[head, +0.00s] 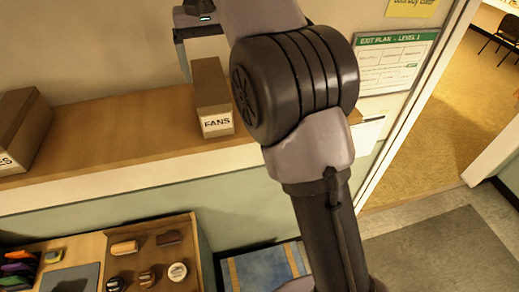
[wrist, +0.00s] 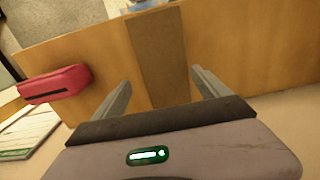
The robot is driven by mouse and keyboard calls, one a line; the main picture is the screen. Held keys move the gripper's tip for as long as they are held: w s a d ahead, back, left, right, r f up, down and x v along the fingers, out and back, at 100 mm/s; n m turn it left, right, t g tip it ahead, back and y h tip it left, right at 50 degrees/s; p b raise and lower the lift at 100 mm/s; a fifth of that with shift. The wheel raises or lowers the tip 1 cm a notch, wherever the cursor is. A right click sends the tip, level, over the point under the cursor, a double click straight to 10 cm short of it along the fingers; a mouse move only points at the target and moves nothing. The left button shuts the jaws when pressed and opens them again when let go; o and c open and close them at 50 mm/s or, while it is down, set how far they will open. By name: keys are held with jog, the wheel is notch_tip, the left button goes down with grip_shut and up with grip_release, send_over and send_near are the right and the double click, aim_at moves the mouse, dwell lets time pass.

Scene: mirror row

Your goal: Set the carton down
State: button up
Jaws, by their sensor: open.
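The carton (head: 217,124) is a tall brown box with a white FANS label. In the wrist view the carton's brown top (wrist: 158,45) lies ahead, between the lines of my two fingers. My gripper (wrist: 161,80) is open, its fingers apart with a gap on each side of the carton. In the head view one finger of my gripper (head: 184,60) hangs just behind and left of the carton's top. My arm hides the shelf right of the carton.
Another brown carton (head: 22,128) stands at the shelf's left end. A red object (wrist: 55,84) lies on the shelf in the wrist view. Below the shelf is a wooden tray (head: 190,240) with small items. The shelf between the two cartons is clear.

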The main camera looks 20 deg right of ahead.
jog(key=s+d+r+t, duration=0.1)
jog(key=s+d+r, duration=0.25)
jog(key=s, duration=0.45)
jog(key=s+d+f+m+t+y, duration=0.1)
jog(key=s+f+m+t, duration=0.1)
jog(key=s+f, duration=0.4)
jog(key=s+d+f+m+t+y, duration=0.1)
jog(key=s+f, duration=0.6)
jog(key=s, duration=0.8)
jog(key=shift+d+f+m+t, duration=0.25)
jog(key=shift+d+m+t, duration=0.25)
jog(key=shift+m+t, duration=0.25)
notch_tip(320, 180, down, 48)
jog(key=b, duration=4.8)
jog(key=shift+f, duration=0.1)
